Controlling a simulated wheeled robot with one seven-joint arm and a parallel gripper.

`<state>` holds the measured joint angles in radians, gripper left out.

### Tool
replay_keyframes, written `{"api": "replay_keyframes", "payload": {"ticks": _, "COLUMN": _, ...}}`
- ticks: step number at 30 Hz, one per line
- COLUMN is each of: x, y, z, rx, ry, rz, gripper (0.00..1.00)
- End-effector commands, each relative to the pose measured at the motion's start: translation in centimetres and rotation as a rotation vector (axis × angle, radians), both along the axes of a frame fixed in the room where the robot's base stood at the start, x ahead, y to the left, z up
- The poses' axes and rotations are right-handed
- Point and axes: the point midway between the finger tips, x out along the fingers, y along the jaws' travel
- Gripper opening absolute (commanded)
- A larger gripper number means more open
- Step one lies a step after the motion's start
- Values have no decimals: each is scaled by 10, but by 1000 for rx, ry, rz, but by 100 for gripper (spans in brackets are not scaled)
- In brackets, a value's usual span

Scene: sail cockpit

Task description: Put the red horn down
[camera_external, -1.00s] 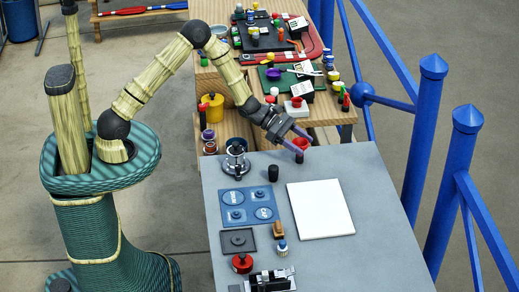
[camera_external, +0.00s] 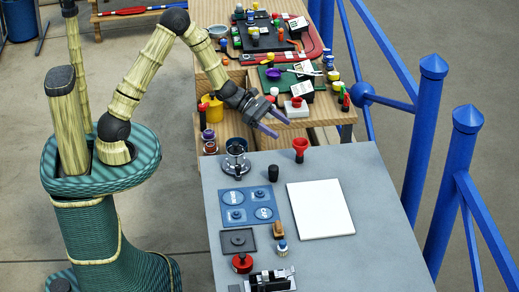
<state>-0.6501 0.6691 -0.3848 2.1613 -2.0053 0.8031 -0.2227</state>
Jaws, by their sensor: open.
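The red horn (camera_external: 300,146) stands upright on the far edge area of the grey table (camera_external: 385,205), its wide mouth up. My gripper (camera_external: 276,128) is open and empty, with purple fingers. It is up and to the left of the horn, apart from it, over the gap between the grey table and the wooden bench.
A black cylinder (camera_external: 273,172) and a metal pot-like device (camera_external: 236,160) stand left of the horn. A white board (camera_external: 320,208) lies in front. The wooden bench (camera_external: 330,112) behind holds many small items. Blue railings (camera_external: 430,150) stand at the right.

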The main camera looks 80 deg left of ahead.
Motion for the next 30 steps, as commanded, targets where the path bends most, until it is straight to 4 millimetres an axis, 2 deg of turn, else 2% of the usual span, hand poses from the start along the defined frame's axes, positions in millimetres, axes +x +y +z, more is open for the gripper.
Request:
{"api": "replay_keyframes", "payload": {"ticks": 6, "x": -19, "y": 14, "z": 10, "rx": 0, "ry": 0, "rz": 0, "gripper": 70}}
{"api": "replay_keyframes", "payload": {"ticks": 22, "x": -20, "y": 14, "z": 10, "rx": 0, "ry": 0, "rz": -1, "gripper": 70}}
{"api": "replay_keyframes", "payload": {"ticks": 23, "x": -20, "y": 14, "z": 10, "rx": 0, "ry": 0, "rz": -1, "gripper": 74}}
{"api": "replay_keyframes", "payload": {"ticks": 27, "x": -20, "y": 14, "z": 10, "rx": 0, "ry": 0, "rz": -1, "gripper": 100}}
{"api": "replay_keyframes", "payload": {"ticks": 30, "x": -20, "y": 14, "z": 11, "rx": 0, "ry": 0, "rz": -2, "gripper": 100}}
